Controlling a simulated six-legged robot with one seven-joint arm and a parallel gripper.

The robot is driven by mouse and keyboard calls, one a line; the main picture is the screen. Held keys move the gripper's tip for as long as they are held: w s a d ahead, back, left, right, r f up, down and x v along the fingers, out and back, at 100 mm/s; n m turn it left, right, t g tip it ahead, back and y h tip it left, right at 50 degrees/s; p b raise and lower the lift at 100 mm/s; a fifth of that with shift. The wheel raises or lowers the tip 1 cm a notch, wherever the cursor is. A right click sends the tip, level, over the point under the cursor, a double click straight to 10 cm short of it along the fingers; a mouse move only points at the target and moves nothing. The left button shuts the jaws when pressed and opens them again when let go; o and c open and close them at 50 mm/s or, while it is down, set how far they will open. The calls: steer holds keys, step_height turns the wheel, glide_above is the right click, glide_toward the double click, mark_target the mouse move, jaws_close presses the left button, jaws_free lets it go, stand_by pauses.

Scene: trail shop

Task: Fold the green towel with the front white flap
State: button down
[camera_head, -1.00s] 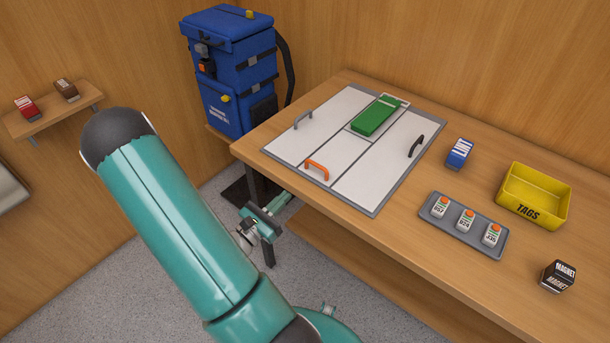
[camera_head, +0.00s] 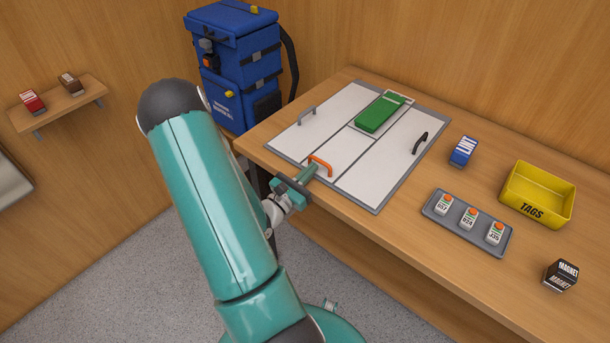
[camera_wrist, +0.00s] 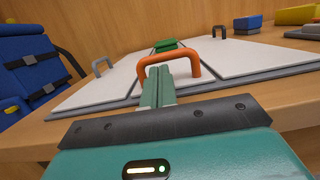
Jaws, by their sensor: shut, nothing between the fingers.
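The green towel (camera_head: 380,113) lies as a narrow folded strip on the back middle panel of the white folding board (camera_head: 375,208). The front white flap (camera_head: 337,162) lies flat in front of it and bears an orange handle (camera_head: 321,161). My gripper (camera_head: 315,170) is at the table's front edge, close to the orange handle. In the wrist view, the closed fingers (camera_wrist: 158,82) point to the orange handle (camera_wrist: 168,58) and overlap the space under its arch. They are shut with nothing between them. Whether they touch the handle I cannot tell. The towel also shows in the wrist view (camera_wrist: 166,45).
The left flap has a grey handle (camera_head: 307,115), the right flap a black handle (camera_head: 420,143). To the right are a blue box (camera_head: 463,151), a grey tray (camera_head: 428,207) with orange-topped tags, a yellow bin (camera_head: 510,194) and a magnet box (camera_head: 561,275). A blue backpack (camera_head: 232,60) stands behind left.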

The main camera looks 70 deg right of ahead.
steer(key=shift+r, duration=0.1)
steer(key=shift+w+r, duration=0.1)
steer(key=shift+r, duration=0.55)
steer(key=shift+r, duration=0.1)
